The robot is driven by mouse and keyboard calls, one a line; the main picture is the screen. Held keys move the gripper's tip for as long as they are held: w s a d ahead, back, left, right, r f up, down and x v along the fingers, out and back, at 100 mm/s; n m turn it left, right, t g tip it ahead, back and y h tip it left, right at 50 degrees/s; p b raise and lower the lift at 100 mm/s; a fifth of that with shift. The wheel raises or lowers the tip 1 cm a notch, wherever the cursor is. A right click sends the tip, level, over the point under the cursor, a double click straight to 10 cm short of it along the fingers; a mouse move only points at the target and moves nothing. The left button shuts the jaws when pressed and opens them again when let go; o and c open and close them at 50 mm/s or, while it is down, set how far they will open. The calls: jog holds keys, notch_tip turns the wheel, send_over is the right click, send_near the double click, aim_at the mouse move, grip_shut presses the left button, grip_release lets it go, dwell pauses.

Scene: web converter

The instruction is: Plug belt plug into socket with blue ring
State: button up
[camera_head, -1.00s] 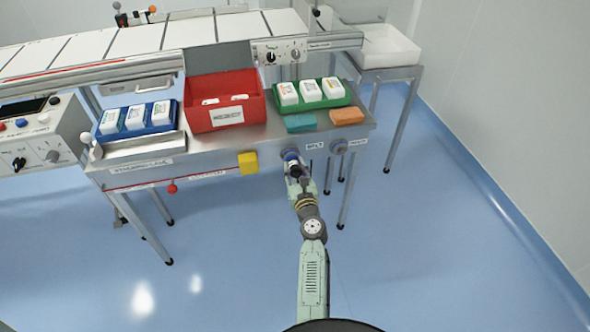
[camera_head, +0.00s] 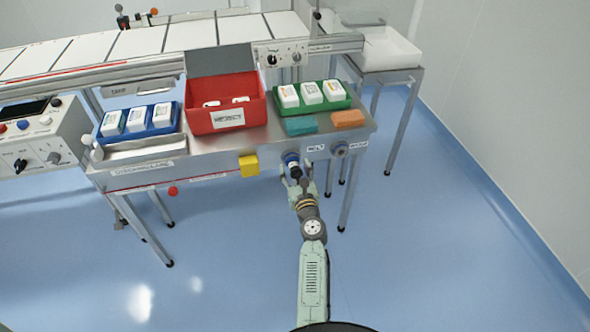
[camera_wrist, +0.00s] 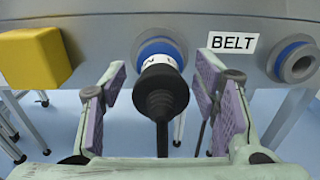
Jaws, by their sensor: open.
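The belt plug (camera_wrist: 160,92) is black with a ribbed tail and a pale lettered collar. It sits on the socket with the blue ring (camera_wrist: 158,46), on the panel left of the BELT label (camera_wrist: 232,42). The plug points straight into this socket; its exact depth is hidden behind its body. In the head view the plug (camera_head: 294,169) stands at the table's front panel below the blue ring (camera_head: 291,157). My gripper (camera_head: 297,179) is open. Its purple-padded fingers are on both sides of the plug, apart from it, in the wrist view (camera_wrist: 162,88).
A second socket, grey with a blue ring (camera_wrist: 297,62), is empty to the right of the label. A yellow block (camera_wrist: 34,57) juts from the panel at the left. Table legs stand below; the floor in front is clear.

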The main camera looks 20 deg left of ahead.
jog(key=v, duration=1.2)
dwell(0.3)
